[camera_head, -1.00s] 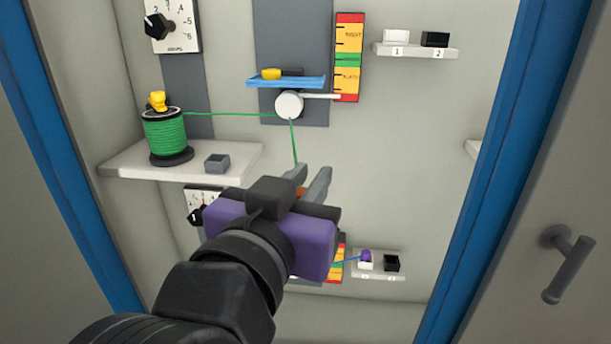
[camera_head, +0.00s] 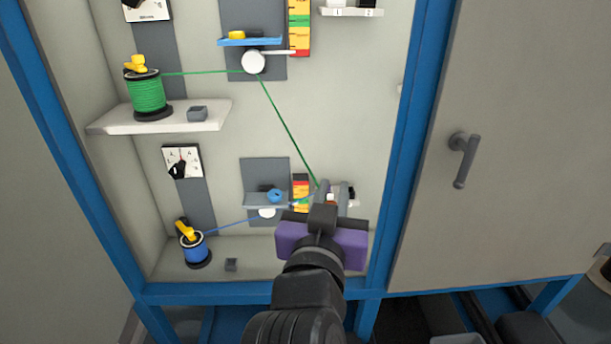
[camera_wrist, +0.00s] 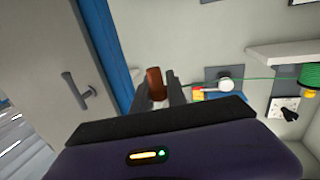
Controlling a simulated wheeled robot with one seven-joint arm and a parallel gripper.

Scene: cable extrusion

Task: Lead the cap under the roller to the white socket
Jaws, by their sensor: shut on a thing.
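My gripper (camera_head: 333,190) is shut on a brown-orange cap (camera_wrist: 155,83), which shows between the two fingers in the wrist view. The green cable (camera_head: 287,118) runs from the green spool (camera_head: 148,94) to the underside of the white roller (camera_head: 253,62), then slants down and right to my gripper. The roller also shows in the wrist view (camera_wrist: 225,85). A white socket (camera_head: 337,3) marked 1 is at the upper shelf, cut by the top edge. My gripper is well below it, in front of the lower right part of the cabinet.
The lower blue spool (camera_head: 195,248) has a blue cable running right. Its lower roller (camera_head: 267,212) is by a grey panel. My gripper hides most of the lower sockets. A blue frame post (camera_head: 405,130) and a grey door with a handle (camera_head: 463,160) stand to the right.

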